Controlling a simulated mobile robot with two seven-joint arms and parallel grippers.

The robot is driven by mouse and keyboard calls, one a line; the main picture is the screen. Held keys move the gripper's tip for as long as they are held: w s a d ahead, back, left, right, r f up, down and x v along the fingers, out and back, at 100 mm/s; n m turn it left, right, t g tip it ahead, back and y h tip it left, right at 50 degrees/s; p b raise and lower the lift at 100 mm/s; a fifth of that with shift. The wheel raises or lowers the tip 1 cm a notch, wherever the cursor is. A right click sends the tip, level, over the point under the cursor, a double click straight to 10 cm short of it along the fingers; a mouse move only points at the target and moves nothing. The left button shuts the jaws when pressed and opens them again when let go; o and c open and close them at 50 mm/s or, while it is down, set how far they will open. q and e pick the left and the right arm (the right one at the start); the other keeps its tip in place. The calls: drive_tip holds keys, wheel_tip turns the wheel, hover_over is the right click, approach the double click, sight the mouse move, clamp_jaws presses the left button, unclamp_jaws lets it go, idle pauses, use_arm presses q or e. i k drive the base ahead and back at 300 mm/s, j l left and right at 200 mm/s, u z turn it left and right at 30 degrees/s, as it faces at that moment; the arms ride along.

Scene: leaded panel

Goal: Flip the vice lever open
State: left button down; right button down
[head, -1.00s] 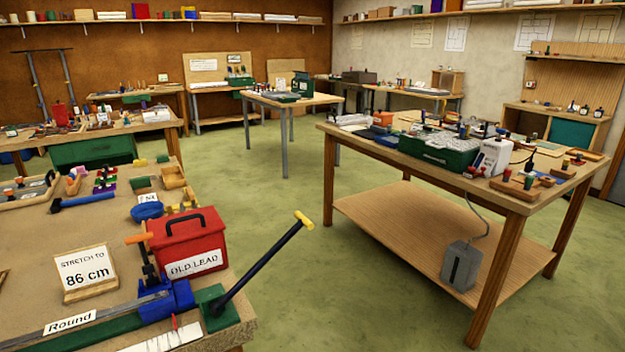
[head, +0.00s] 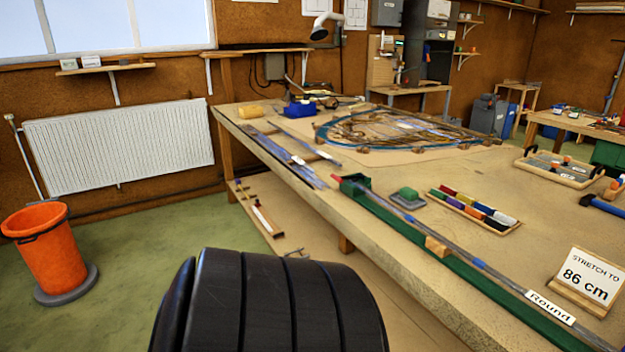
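The blue vice and its black lever with the yellow grip are outside the head view now. The long green rail (head: 445,270) runs along the near edge of the bench, with a grey strip (head: 470,262) lying along it and a "Round" label (head: 550,307) near its right end. A green block (head: 355,184) stands at the rail's far left end. A black ribbed part of my own arm fills the bottom middle. Neither of my grippers shows.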

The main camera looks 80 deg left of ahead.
sight(340, 178)
drive_tip(key=u, duration=2.45)
drive_tip(key=i+j+z, duration=0.15)
drive_tip(key=i+j, duration=1.6)
drive_tip(key=j, duration=0.15)
